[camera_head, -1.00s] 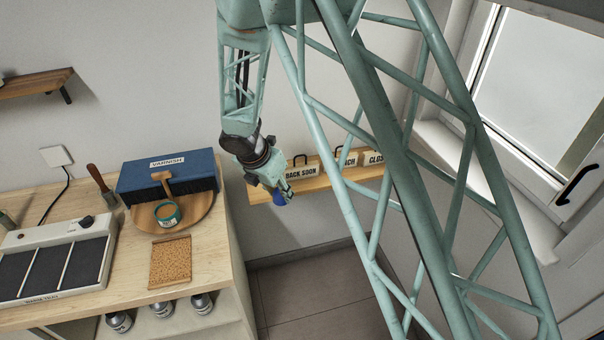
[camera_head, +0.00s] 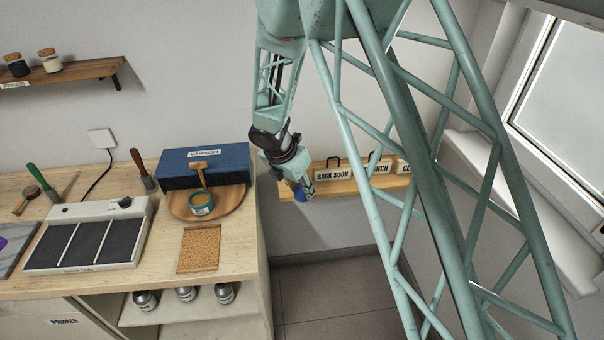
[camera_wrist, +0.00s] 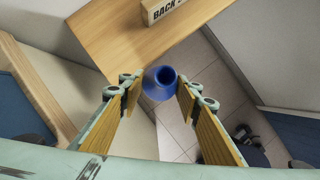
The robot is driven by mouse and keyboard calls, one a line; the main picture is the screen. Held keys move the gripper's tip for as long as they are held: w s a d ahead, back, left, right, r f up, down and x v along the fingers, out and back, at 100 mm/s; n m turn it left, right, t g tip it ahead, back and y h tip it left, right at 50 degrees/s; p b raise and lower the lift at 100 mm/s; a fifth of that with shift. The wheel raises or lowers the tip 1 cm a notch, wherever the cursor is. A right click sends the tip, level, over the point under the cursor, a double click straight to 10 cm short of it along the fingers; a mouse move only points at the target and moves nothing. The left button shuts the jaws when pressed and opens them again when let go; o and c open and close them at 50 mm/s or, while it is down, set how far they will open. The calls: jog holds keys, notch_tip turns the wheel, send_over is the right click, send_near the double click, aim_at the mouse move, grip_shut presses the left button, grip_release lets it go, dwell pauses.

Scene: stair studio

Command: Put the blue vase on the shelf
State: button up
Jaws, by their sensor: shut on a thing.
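My gripper (camera_wrist: 158,95) is shut on the blue vase (camera_wrist: 157,90), with one finger on each side of it. In the wrist view the vase's round dark mouth shows, and floor tiles lie below it. In the head view the vase (camera_head: 300,194) is a small blue patch at the tip of my gripper (camera_head: 297,185), mostly hidden by the fingers. It is at the left end of the wooden shelf (camera_head: 341,188) that holds the signs. In the wrist view this shelf (camera_wrist: 130,45) lies beyond the vase; I cannot tell whether they touch.
A "BACK SOON" sign (camera_head: 332,173) and other signs stand along the shelf. Another wall shelf (camera_head: 75,71) with two jars is at the upper left. The workbench (camera_head: 145,240) holds a blue varnish box (camera_head: 205,167). A window is at the right.

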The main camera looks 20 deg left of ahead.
jog(key=w+a, duration=0.2)
jog(key=w, duration=0.1)
jog(key=w+a+f, duration=0.1)
jog(key=w+a, duration=0.1)
jog(key=w, duration=0.2)
jog(key=w+a, duration=0.3)
jog(key=w, duration=0.1)
jog(key=shift+w+f, duration=0.15)
jog(key=shift+w, duration=0.05)
jog(key=shift+f, duration=1.75)
jog(key=shift+f, duration=0.15)
jog(key=o, duration=0.9)
jog(key=shift+p+v, duration=0.6)
jog(key=shift+v, duration=5.55)
